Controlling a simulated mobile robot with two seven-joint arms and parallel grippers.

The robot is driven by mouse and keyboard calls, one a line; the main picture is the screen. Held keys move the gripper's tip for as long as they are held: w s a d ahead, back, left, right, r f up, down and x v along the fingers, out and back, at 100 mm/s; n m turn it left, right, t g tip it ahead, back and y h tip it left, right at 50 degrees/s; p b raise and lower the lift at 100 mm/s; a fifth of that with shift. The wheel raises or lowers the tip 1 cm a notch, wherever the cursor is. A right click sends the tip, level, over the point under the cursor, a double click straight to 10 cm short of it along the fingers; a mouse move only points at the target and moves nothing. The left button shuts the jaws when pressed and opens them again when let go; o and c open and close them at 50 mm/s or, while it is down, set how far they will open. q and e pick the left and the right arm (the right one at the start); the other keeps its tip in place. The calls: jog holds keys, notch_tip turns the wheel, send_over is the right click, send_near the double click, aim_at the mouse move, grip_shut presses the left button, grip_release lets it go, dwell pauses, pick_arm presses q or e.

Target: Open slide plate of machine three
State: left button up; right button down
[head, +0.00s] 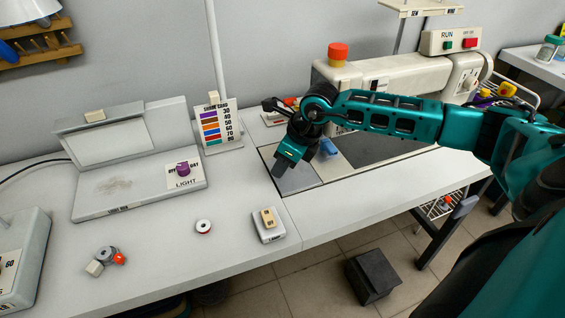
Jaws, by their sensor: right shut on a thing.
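The sewing machine (385,75) stands at the back right, cream coloured, with a red knob on top and a RUN switch box. Its bed is set into the white table. The slide plate (301,180) is a grey metal plate at the left end of the bed. My right gripper (279,171) reaches in from the right and points down at the plate's left part. Its fingers are shut on the slide plate, though the contact is partly hidden by the gripper. The needle area is hidden behind my right arm. My left gripper is not in view.
A light box (140,160) with a purple knob and a colour chart (217,126) stand at the left. A small switch (268,224), a bobbin (203,227) and small parts lie on the table. The table front between them is clear. A black pedal (373,275) is on the floor.

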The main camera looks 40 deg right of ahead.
jog(key=a, duration=0.2)
jog(key=w+a, duration=0.1)
jog(key=a, duration=0.3)
jog(key=shift+w+a+b, duration=0.3)
jog(key=shift+b, duration=0.1)
jog(key=shift+w+a, duration=0.1)
jog(key=shift+a, duration=0.25)
jog(key=c, duration=1)
grip_release()
jog(key=p+v, duration=0.1)
jog(key=v, duration=1.2)
